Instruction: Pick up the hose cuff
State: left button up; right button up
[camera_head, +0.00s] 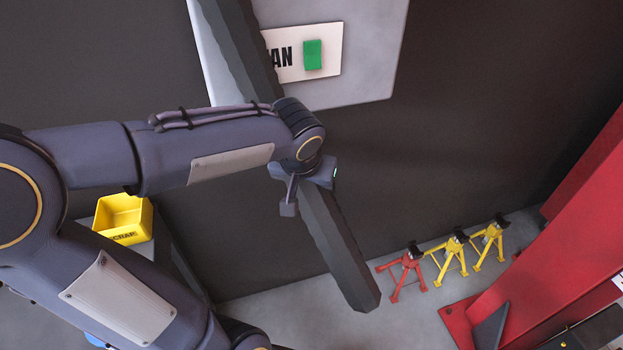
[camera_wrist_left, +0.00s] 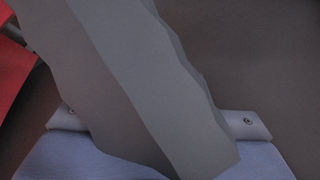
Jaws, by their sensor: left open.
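A long dark grey hose-like piece with rippled edges (camera_head: 338,245) hangs slanting from the top of the head view to a blunt lower end. I take its lower part to be the hose cuff; no separate cuff stands out. It also fills the middle of the left wrist view (camera_wrist_left: 135,75). My left gripper (camera_head: 308,192) is open at this piece, partly covering it in the head view. In the wrist view the piece runs across the space between the two fingers (camera_wrist_left: 158,130). I cannot tell whether they touch it. My right gripper is not in view.
A pale wall panel (camera_head: 375,60) with a lettered sign and green block (camera_head: 312,54) is behind the upper hose. A yellow bin (camera_head: 118,212) stands at left. Red (camera_head: 405,270) and yellow stands (camera_head: 450,258) are on the floor beside a red lift (camera_head: 545,260).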

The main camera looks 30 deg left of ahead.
pick_arm(q)
jog(key=w, duration=0.2)
jog(key=w+a, duration=0.1)
jog(key=w, duration=0.1)
jog(key=w+a, duration=0.1)
jog(key=w, duration=0.2)
jog(key=shift+a+p, duration=0.1)
jog(key=shift+p, duration=0.25)
jog(key=shift+w+f, duration=0.1)
jog(key=shift+f, duration=0.5)
grip_shut()
jog(key=shift+r, duration=0.1)
dwell(0.4)
